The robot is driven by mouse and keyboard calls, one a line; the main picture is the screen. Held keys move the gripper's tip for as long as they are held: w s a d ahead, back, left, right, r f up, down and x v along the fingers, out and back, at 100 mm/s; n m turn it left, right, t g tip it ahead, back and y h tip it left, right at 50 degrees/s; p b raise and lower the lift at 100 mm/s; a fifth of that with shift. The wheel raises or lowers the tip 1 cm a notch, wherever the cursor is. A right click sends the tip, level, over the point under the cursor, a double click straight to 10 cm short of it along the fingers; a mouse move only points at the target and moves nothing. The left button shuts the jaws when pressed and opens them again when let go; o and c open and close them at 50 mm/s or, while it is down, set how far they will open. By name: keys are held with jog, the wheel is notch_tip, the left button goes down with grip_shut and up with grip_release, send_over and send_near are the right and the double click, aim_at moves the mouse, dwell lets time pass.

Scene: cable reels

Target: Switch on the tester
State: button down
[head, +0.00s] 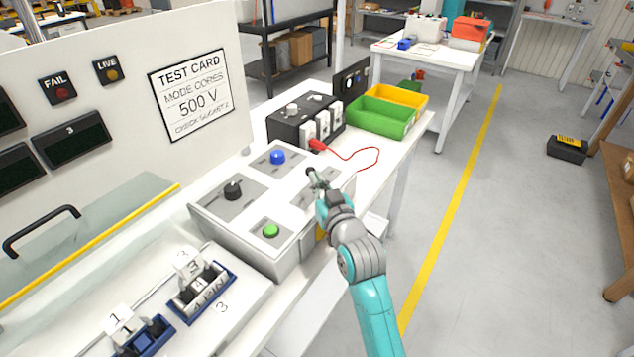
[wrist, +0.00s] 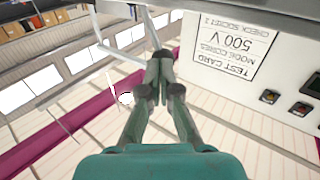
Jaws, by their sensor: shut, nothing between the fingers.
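The tester's control box (head: 210,212) is a light grey housing with a sloped top, at the centre of the head view. On it are a black rotary knob (head: 233,190), a blue button (head: 278,157) and a green button (head: 271,230). My gripper (head: 312,174) is over the right-hand part of this top, and it hides some of that panel. I cannot tell whether it touches the panel. In the wrist view my gripper (wrist: 160,58) has its fingers together with nothing between them. The test card (head: 191,93) reads 500 V and also shows in the wrist view (wrist: 237,40).
A black box (head: 285,127) with white sockets and a red lead (head: 345,157) stands behind the controls, near green (head: 378,119) and yellow (head: 404,96) bins. Blue connector holders (head: 203,290) lie at the front left. FAIL (head: 62,93) and LIVE (head: 112,74) lamps look dim.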

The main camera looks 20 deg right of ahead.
jog(key=shift+w+d+r+m, duration=0.15)
jog(key=shift+d+r+m, duration=0.1)
jog(key=shift+m, duration=0.15)
jog(key=shift+w+d+r+m+g, duration=0.45)
jog(key=shift+d+m+g, duration=0.15)
jog(key=shift+m+g, duration=0.25)
jog(key=shift+w+d+r+m+g, duration=0.2)
jog(key=shift+w+d+m+g, duration=0.3)
jog(key=shift+d+m+g, duration=0.35)
jog(key=shift+a+f+y, duration=0.1)
jog(key=shift+y, duration=0.2)
